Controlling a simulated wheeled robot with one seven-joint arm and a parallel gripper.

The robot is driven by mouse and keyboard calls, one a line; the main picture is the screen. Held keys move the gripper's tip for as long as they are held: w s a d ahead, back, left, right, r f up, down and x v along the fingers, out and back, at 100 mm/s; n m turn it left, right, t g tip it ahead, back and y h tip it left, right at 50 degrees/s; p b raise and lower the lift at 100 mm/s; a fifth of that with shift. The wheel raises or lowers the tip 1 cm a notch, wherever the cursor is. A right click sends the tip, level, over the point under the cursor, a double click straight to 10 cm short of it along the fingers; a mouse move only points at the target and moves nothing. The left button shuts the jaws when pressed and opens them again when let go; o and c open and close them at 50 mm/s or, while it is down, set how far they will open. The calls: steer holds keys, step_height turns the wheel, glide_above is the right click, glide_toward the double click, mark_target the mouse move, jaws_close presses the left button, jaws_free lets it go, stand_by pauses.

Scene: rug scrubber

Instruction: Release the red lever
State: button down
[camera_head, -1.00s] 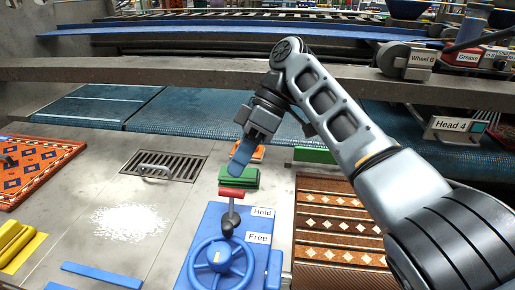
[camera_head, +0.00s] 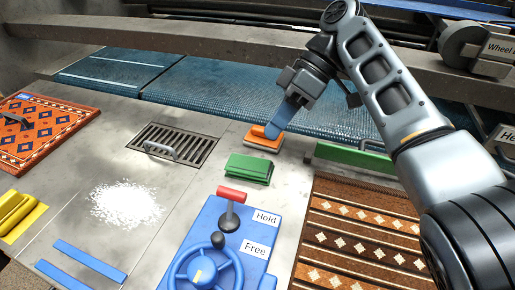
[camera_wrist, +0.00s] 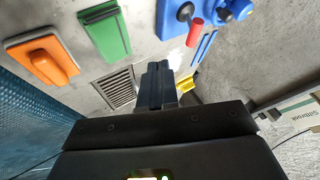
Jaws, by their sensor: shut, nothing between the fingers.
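The red lever (camera_head: 232,195) has a red crossbar on a grey stem, standing on the blue panel (camera_head: 203,222) beside the label "Hold" (camera_head: 266,217). The label "Free" (camera_head: 255,249) is nearer the front, by the blue wheel (camera_head: 205,268). In the wrist view the red lever (camera_wrist: 194,33) shows at the top, apart from the fingers. My gripper (camera_head: 274,130) is shut and empty, its blue fingers pointing down over the orange block, beyond the lever. My gripper also shows in the wrist view (camera_wrist: 158,72).
A green block (camera_head: 249,168) lies between the lever and the orange block (camera_head: 263,142). A drain grate (camera_head: 180,146) and white powder (camera_head: 125,203) are to the left. A brown patterned rug (camera_head: 355,235) lies right of the panel. Bare floor surrounds the powder.

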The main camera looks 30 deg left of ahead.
mark_target(231, 206)
steer(key=x, duration=0.9)
steer(key=shift+s+f, duration=0.2)
steer(key=shift+s, duration=0.05)
steer(key=shift+s+d+r+p, duration=0.15)
steer(key=shift+s+p, duration=0.2)
steer(key=shift+s, duration=0.25)
steer(key=shift+s+d+r+p, duration=0.15)
steer(key=shift+s+p, duration=0.15)
steer(key=shift+s, duration=0.3)
steer(key=shift+s+d+r+p, duration=0.15)
steer(key=shift+s+p, duration=0.2)
steer(key=shift+s, duration=0.25)
